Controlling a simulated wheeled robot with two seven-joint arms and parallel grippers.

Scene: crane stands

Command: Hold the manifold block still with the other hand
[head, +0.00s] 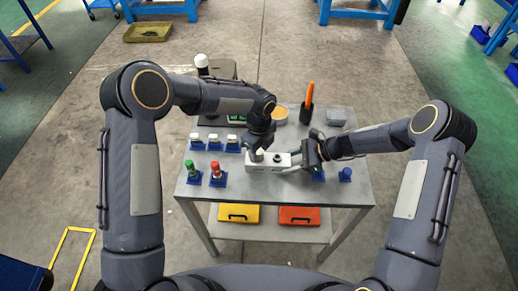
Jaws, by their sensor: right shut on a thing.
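The manifold block (265,167), a pale block with a dark round port on top, lies near the middle of the grey table. My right gripper (294,165) comes in from the right and is shut on the right end of the block. My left gripper (259,149) points down over the left part of the block. A small greyish-green piece shows at its fingertips; I cannot tell whether the fingers grip it or whether it sits in the block.
On the table's left stand a green-topped part (191,169), a red-topped part (215,169) and white-topped parts (213,140) in blue holders. A blue holder (345,174) is at right. Behind are an orange-handled tool (309,95) and grey box (336,116).

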